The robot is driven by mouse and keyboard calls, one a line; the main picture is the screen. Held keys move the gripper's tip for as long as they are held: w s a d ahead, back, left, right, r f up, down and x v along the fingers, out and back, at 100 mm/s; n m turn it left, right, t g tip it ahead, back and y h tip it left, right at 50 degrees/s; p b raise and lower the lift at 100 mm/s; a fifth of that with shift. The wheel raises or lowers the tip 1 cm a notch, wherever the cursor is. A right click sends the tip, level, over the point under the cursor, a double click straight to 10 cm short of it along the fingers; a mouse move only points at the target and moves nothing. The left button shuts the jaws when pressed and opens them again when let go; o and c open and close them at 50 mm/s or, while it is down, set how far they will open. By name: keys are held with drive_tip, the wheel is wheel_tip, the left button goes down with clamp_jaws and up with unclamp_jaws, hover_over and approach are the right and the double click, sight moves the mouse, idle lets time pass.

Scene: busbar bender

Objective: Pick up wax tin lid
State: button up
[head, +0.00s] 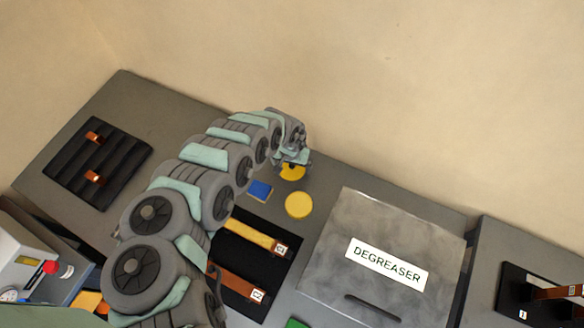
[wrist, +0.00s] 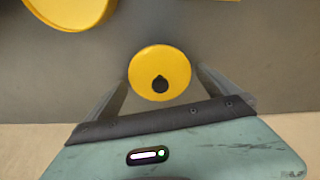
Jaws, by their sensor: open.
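The wax tin lid (wrist: 160,66) looks to be the small round yellow disc with a black drop-shaped mark, in the wrist view. It lies on the grey bench top between my two fingers, with a gap on both sides. In the head view the lid (head: 292,174) is partly hidden under my gripper (head: 293,163). My gripper is open and empty, pointing down over the lid near the bench's back edge. A larger round yellow tin (head: 299,205) sits just in front of it; its rim also shows at the top left of the wrist view (wrist: 72,12).
A blue block (head: 260,190) lies left of the tin. A black mat (head: 265,258) with labelled bars is in front. A grey DEGREASER box (head: 335,245) stands to the right. A black rack (head: 115,150) with copper pieces lies far left. The back wall is close behind.

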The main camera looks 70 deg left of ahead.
drive_tip(key=shift+c, duration=0.2)
drive_tip(key=c, duration=1.1)
drive_tip(key=shift+r, duration=0.15)
